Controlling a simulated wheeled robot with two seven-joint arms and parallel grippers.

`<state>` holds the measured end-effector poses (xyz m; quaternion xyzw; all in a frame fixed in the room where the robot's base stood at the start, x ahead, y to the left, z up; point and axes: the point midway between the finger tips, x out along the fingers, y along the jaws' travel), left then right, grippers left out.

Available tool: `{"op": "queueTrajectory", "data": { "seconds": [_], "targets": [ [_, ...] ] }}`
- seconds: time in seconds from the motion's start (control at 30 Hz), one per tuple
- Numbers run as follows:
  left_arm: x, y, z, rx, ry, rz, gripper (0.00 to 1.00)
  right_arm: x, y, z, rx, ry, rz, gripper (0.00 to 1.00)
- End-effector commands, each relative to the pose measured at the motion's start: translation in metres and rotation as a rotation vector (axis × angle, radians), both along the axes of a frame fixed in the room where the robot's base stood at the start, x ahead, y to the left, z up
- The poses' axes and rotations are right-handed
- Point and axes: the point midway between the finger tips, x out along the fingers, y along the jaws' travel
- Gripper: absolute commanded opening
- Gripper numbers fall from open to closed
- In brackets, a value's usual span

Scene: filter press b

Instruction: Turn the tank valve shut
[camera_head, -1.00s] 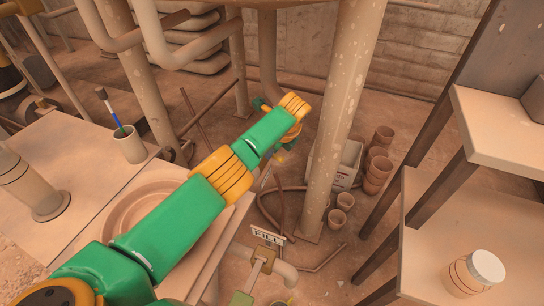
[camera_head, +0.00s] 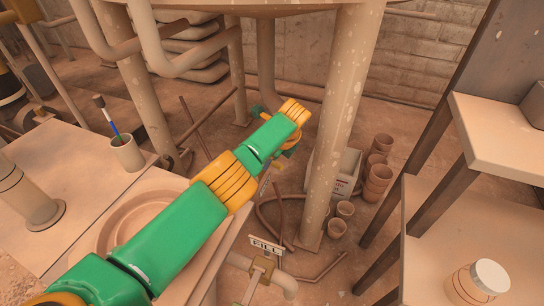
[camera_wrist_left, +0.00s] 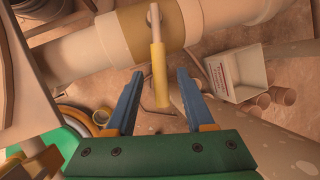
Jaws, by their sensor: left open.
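The valve's yellow handle (camera_wrist_left: 160,75) shows in the left wrist view, hanging from a pin on an olive-brown collar (camera_wrist_left: 142,32) around a thick pale pipe. My left gripper (camera_wrist_left: 158,78) has two blue fingers, spread open. The handle lies between and just beyond the fingertips as seen from the wrist; I see no contact, and the depth gap is hard to judge. In the head view my left arm reaches toward the tank (camera_head: 280,8), and its wrist hides the fingers and the valve handle. My right gripper is not in view.
A pale tank leg (camera_head: 340,120) stands right of my wrist. Behind it are a white crate (camera_head: 348,170) and several pots (camera_head: 378,178). A "FILL" sign (camera_head: 266,245) stands below on a pipe. A bench (camera_head: 60,165) is left; shelves (camera_head: 430,240) are right.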

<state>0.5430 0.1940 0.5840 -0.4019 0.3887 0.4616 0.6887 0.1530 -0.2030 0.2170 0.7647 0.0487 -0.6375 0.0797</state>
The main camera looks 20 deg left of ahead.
Motion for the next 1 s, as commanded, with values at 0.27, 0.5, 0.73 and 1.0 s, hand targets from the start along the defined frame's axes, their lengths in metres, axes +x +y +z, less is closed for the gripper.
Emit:
{"op": "queueTrajectory", "data": {
  "seconds": [0.27,0.5,0.73,1.0],
  "targets": [
    [-0.005,-0.006,0.027,0.001,0.001,-0.002,0.53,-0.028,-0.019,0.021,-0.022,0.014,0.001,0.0],
    [-0.016,-0.019,0.058,0.0,-0.002,-0.002,0.53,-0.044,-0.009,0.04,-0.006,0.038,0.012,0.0],
    [-0.02,-0.023,0.064,0.0,0.001,0.0,0.53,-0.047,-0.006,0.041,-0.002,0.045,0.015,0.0],
    [-0.015,-0.017,0.06,-0.018,-0.031,0.002,0.21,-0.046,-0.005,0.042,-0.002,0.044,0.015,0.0]
  ]
}}
